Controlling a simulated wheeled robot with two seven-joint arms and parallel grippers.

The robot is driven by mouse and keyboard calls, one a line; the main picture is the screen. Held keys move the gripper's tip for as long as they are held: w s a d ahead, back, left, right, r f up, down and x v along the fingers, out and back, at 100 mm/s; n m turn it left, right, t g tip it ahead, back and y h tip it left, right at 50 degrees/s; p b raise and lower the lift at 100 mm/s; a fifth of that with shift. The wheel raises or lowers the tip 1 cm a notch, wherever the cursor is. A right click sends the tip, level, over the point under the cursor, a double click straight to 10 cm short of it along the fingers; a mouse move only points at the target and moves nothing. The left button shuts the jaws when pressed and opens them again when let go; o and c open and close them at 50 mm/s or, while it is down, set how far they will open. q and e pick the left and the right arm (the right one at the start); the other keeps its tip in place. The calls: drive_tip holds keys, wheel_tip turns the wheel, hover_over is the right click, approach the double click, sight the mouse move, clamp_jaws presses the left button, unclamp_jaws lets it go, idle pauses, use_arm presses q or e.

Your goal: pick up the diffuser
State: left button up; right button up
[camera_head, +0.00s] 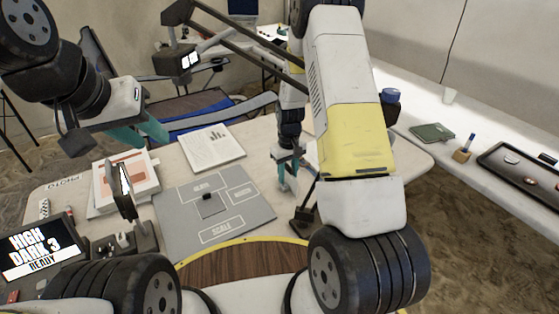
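I cannot pick out the diffuser for certain; no object in view is clearly marked as one. My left gripper (142,134) is over the left back part of the table, above the books. Its teal fingers look apart, and I see nothing between them. My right gripper (288,178) points down at the table's right side, just right of the grey mat (180,222). Its teal fingers are small and partly hidden, so their opening is unclear. A small black block (209,204) lies on the mat. My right arm hides part of the table's right side.
A small lit lamp (124,188) stands left of the mat; another lit panel (189,61) hangs at the back. A dark tray (520,170) lies on the right counter.

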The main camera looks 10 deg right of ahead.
clamp_jaws()
